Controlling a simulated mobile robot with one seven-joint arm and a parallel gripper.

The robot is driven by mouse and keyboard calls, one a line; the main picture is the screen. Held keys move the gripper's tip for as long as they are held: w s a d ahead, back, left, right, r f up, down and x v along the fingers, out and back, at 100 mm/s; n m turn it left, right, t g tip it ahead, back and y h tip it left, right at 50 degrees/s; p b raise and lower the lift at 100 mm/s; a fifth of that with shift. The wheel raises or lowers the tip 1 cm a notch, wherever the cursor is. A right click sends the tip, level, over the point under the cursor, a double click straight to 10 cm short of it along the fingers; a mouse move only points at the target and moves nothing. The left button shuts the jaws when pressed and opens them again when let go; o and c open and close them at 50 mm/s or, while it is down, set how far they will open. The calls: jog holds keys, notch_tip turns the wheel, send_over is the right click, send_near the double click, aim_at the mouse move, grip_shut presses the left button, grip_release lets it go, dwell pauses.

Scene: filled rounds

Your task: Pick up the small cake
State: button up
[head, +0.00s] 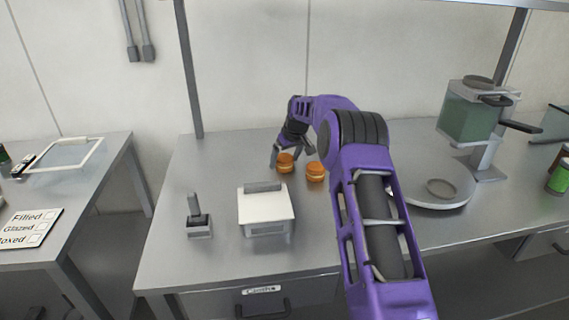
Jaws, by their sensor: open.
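Two small round cakes with orange-brown tops sit side by side on the grey metal table. The left cake (285,163) is just below my gripper (291,156), and the right cake (315,172) is a short way to its right. My gripper is open, with one finger at the left side of the left cake and the other near its upper right. I cannot tell whether a finger touches the cake. My purple arm reaches in from the lower right.
A white box (266,212) and a small lever device (199,220) stand nearer on the table (225,165). A machine with a green tank (467,112) and a round base (432,192) stands to the right. Another table (95,190) is at left, across a gap.

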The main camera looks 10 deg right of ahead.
jog(key=shift+w+a+f, duration=0.1)
jog(key=shift+w+f, duration=0.1)
jog(key=shift+f, duration=0.15)
jog(key=shift+c, duration=0.3)
jog(key=c, duration=0.7)
jog(key=shift+r, duration=0.15)
